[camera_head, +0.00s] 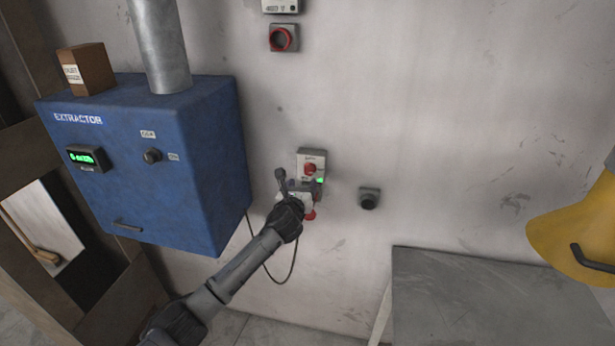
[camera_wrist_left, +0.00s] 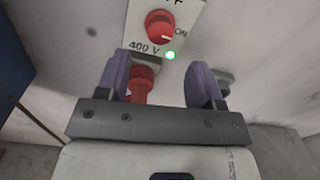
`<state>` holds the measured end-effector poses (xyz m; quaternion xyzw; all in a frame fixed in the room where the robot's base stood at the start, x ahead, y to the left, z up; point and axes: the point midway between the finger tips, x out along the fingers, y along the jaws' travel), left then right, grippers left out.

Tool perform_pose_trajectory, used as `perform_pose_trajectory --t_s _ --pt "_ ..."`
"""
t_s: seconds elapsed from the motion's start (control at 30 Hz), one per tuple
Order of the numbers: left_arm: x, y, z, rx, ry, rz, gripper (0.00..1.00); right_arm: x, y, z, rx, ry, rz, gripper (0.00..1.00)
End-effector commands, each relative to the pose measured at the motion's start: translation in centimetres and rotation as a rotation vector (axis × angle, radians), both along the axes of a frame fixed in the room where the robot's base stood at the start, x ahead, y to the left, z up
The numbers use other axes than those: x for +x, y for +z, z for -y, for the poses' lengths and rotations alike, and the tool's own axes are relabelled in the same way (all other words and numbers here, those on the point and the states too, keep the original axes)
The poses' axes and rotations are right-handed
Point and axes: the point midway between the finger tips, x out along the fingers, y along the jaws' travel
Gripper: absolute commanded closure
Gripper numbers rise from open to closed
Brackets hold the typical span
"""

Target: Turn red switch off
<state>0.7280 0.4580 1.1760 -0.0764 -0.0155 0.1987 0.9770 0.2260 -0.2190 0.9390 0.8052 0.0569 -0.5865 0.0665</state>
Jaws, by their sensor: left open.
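The red switch (camera_head: 310,169) is a round red knob on a pale panel (camera_head: 304,156) on the wall. In the left wrist view the knob (camera_wrist_left: 159,25) sits above a "400 V" label, with "ON" at its right. A green light (camera_wrist_left: 170,55) glows below it and also shows in the head view (camera_head: 320,180). My left gripper (camera_head: 298,184) is in front of the lower part of this panel. In the left wrist view its purple fingers (camera_wrist_left: 158,85) are spread apart, below the knob and not touching it. My right gripper is not in view.
A red plug (camera_wrist_left: 141,84) hangs below the panel, seen between my fingers. A blue extractor box (camera_head: 180,190) is on the left. A grey table (camera_head: 480,300) and a yellow object (camera_head: 570,232) are at right.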

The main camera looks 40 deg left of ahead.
Motion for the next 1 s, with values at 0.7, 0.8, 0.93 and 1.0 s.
perform_pose_trajectory --t_s 0.7,0.8,0.93,1.0 --pt "5.7 0.0 -2.4 -0.001 0.0 0.0 0.39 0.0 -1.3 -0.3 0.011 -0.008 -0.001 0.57" --pt "5.7 0.0 -2.4 -0.001 0.0 0.0 0.39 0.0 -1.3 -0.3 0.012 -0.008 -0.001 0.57" --pt "5.7 0.0 -2.4 -0.001 -0.001 0.001 0.39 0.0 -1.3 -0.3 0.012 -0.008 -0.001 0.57" --pt "5.7 0.0 -2.4 -0.001 -0.001 0.001 0.39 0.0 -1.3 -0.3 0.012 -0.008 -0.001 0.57"
